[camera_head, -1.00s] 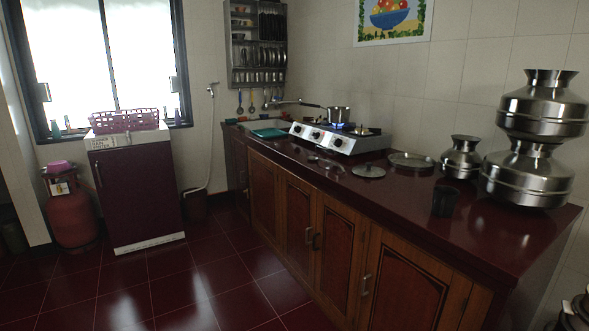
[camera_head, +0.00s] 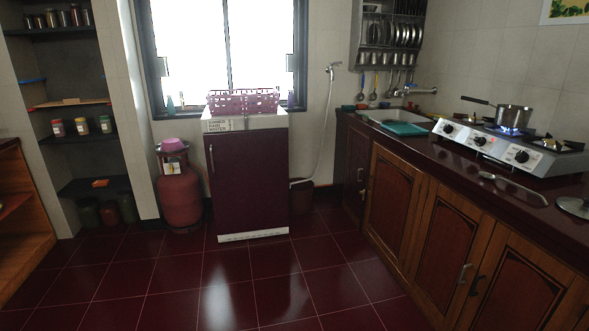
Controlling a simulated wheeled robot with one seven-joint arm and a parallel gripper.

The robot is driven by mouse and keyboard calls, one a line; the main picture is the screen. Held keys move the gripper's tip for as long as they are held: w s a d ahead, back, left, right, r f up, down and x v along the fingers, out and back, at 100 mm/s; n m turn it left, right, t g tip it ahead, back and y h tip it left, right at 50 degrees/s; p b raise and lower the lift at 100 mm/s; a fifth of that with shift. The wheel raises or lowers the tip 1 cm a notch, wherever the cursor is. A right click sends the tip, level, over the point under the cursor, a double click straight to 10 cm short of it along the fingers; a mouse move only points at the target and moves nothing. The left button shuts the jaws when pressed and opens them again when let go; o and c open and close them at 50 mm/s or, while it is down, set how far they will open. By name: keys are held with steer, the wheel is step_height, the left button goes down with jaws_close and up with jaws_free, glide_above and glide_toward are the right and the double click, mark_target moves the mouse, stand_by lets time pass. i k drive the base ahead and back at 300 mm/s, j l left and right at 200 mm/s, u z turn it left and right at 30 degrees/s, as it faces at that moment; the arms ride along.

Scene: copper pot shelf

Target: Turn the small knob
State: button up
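A white gas stove (camera_head: 500,146) stands on the dark red counter at the right. Several black knobs sit on its front panel: a left knob (camera_head: 448,129), a middle knob (camera_head: 480,141) and a right knob (camera_head: 522,157). I cannot tell from their look which one is the small knob. A blue flame burns under a steel saucepan (camera_head: 513,118) on one burner. My gripper is not in view.
The counter (camera_head: 440,158) with wooden cabinets runs along the right. A dark red cabinet (camera_head: 247,185) with a pink basket (camera_head: 243,102) and a red gas cylinder (camera_head: 180,195) stand ahead. Shelves (camera_head: 83,137) are at the left. The tiled floor (camera_head: 230,290) between is clear.

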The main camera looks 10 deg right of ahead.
mark_target(482, 141)
steer(key=i, duration=0.85)
steer(key=i+j+z, duration=0.15)
steer(key=i, duration=0.7)
steer(key=i+j+z, duration=0.1)
steer(key=i+z, duration=0.35)
steer(key=i+j+z, duration=0.15)
steer(key=z, duration=0.25)
steer(key=i+j+z, duration=0.3)
steer(key=z, duration=0.15)
steer(key=i+j+z, duration=0.25)
steer(key=j+z, duration=0.2)
